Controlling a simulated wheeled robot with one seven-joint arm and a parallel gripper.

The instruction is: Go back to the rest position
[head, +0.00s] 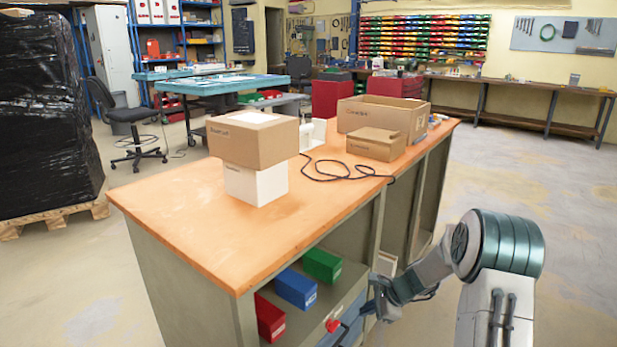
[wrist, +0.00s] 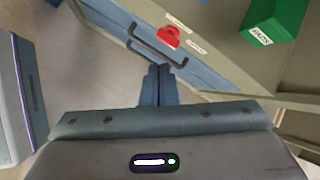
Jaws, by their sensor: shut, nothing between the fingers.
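My gripper (head: 372,299) is at the front of the workbench, low beside the blue drawer front (head: 352,318). In the wrist view my gripper (wrist: 158,84) shows its two dark fingers together with nothing between them. The fingertips are close to the black drawer handle (wrist: 140,43). I cannot tell whether they touch it. A red piece (wrist: 168,37) sits at the drawer front by the handle; it also shows in the head view (head: 333,326).
Red (head: 270,318), blue (head: 296,288) and green (head: 322,264) bins stand on the shelf under the wooden top (head: 190,215). Cardboard boxes (head: 254,139) and a black cable (head: 345,177) are on top. Open floor (head: 560,220) lies to the right.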

